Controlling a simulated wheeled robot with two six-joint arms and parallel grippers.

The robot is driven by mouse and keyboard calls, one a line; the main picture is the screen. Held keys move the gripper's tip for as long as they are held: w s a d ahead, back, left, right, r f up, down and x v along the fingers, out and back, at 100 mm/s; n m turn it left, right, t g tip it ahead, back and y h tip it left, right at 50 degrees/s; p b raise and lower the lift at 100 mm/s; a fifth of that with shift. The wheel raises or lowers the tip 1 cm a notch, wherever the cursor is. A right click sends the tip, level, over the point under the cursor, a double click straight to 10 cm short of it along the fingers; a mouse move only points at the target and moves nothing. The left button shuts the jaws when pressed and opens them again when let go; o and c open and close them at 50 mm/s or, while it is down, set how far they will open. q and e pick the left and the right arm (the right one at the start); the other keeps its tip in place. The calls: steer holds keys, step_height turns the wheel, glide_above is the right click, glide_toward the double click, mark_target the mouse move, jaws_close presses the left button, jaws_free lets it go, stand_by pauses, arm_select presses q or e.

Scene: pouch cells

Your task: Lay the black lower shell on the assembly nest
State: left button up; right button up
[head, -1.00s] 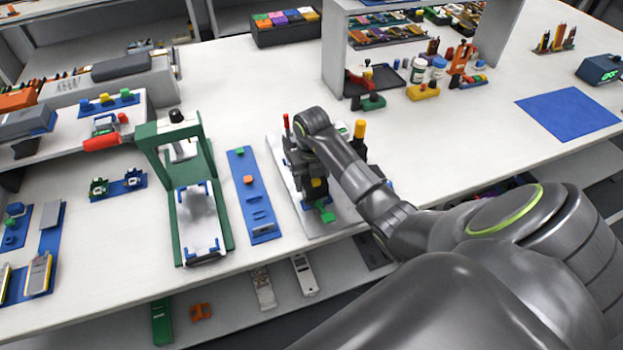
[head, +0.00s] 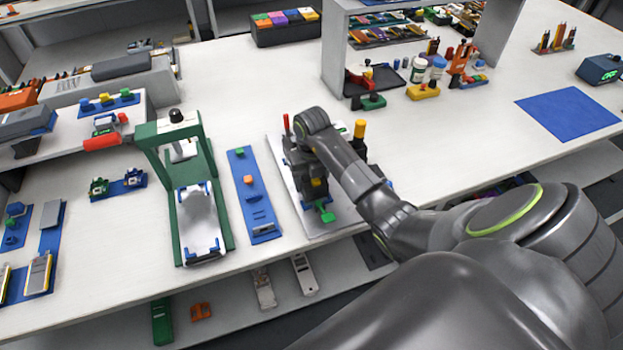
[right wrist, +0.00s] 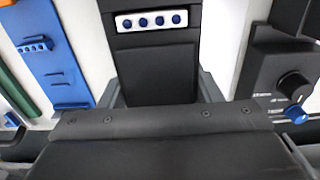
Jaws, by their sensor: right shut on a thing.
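My right gripper (head: 305,172) points down over the black device on the light plate (head: 322,228); my arm hides much of both. In the right wrist view my right gripper (right wrist: 158,92) is shut on a black piece (right wrist: 155,72) between its fingers. I cannot tell whether this is the black lower shell. A white strip with blue dots (right wrist: 152,20) shows just beyond it. A green frame (head: 172,215) holds a white plate with blue corners (head: 203,248) and a grey piece on it (head: 198,212); I cannot tell whether this is the assembly nest. My left gripper is out of view.
A blue fixture strip (head: 262,222) lies between the green frame and the light plate. A yellow-topped post (head: 360,129) and a red-topped post (head: 287,125) stand close to my gripper. A blue mat (head: 568,114) lies at the right.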

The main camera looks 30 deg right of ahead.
steer(key=shift+f+b, duration=0.8)
steer(key=shift+f, duration=0.2)
steer(key=o, duration=1.1)
steer(key=shift+r, duration=0.1)
step_height(320, 180, up, 6)
steer(key=shift+r+b, duration=0.1)
steer(key=shift+b, duration=0.35)
step_height(320, 180, up, 11)
steer(key=p, duration=1.1)
steer(key=shift+p, duration=0.3)
